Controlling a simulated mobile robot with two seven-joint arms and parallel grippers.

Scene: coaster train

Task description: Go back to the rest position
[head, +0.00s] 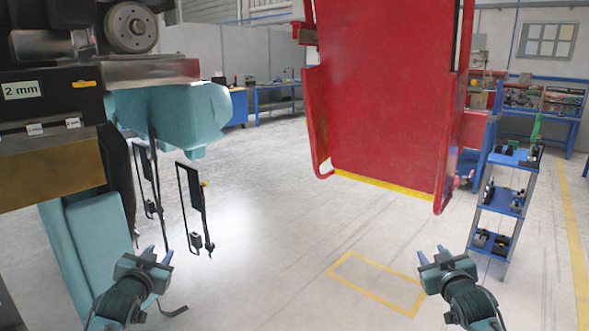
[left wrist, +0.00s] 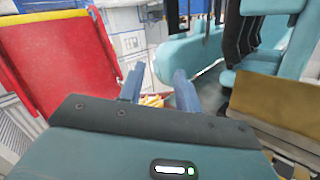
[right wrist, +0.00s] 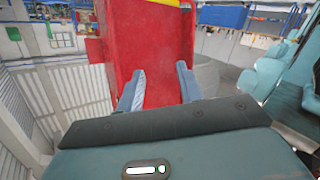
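My left gripper (head: 157,256) is at the lower left of the head view, in front of the teal machine parts. Its two blue fingers (left wrist: 160,88) stand apart with nothing between them in the left wrist view. My right gripper (head: 435,256) is at the lower right of the head view, over the grey floor and below the red panel. Its fingers (right wrist: 160,88) are also apart and empty in the right wrist view, with the red panel behind them. Neither gripper appears to touch anything.
A large red panel (head: 380,90) hangs at the upper middle. A teal seat-like part (head: 170,110) and dark machinery (head: 45,100) fill the left. A blue shelf cart (head: 505,200) stands at the right. The floor (head: 270,220) between the grippers is clear.

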